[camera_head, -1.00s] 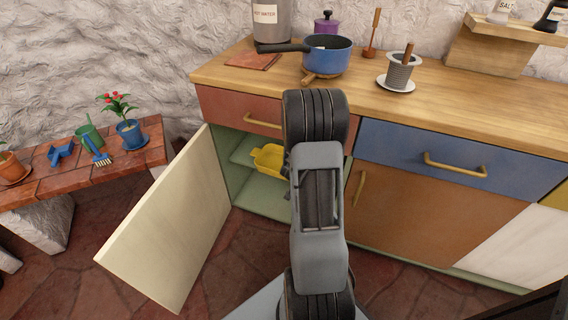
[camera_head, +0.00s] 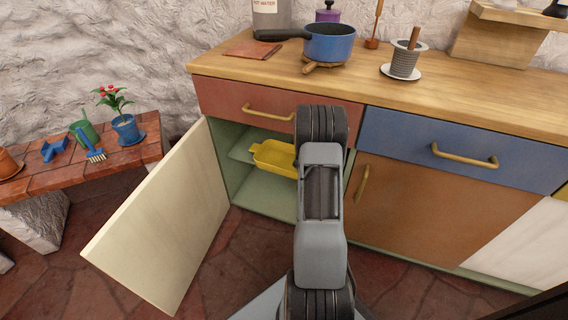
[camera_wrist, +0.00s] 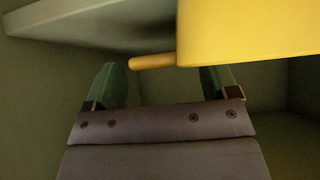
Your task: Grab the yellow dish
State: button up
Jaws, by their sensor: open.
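The yellow dish (camera_head: 273,157) sits on a shelf inside the open cabinet below the red drawer. My arm hides its right part in the head view. In the wrist view the dish (camera_wrist: 250,32) fills the upper right, and its handle (camera_wrist: 152,61) sticks out to the left. My gripper (camera_wrist: 165,80) is open and inside the cabinet, its two fingers on either side of the handle in the picture. The handle appears between the fingertips; I cannot tell whether anything touches. The gripper is hidden in the head view.
The pale cabinet door (camera_head: 165,220) stands swung open to the left. The shelf (camera_wrist: 95,25) shows at the upper left of the wrist view. A blue pot (camera_head: 330,43) stands on the counter (camera_head: 420,90) above. A brick bench (camera_head: 75,172) stands at the left.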

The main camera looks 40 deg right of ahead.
jog(key=shift+x, duration=0.75)
grip_shut()
